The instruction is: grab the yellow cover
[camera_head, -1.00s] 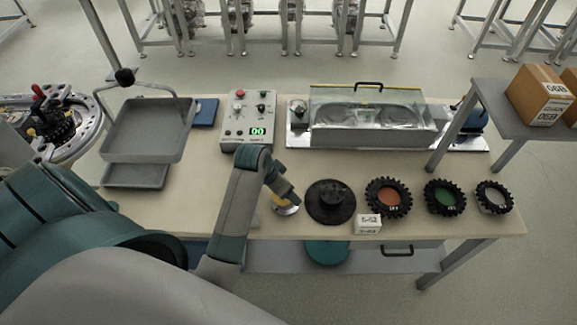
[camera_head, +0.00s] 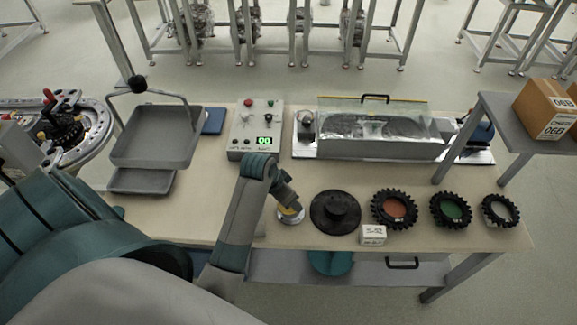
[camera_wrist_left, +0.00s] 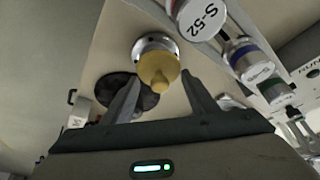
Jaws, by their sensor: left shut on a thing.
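The yellow cover (camera_wrist_left: 158,72) sits on a round silver base (camera_wrist_left: 152,43) in the left wrist view, between my two fingers. In the head view only a little of the yellow cover (camera_head: 289,210) shows under my left gripper (camera_head: 285,202), with the silver base (camera_head: 292,218) resting on the table near its front edge. My left gripper (camera_wrist_left: 163,98) also shows in the wrist view and is shut on the yellow cover. Where the fingertips touch it is hard to make out. My right gripper is not in view.
A black disc with a hub (camera_head: 335,212) lies close right of the base. Toothed black rings (camera_head: 394,209) and a small white label block (camera_head: 373,235) lie farther right. A control box (camera_head: 255,130), a grey tray (camera_head: 157,137) and a glass-covered machine (camera_head: 375,127) stand behind.

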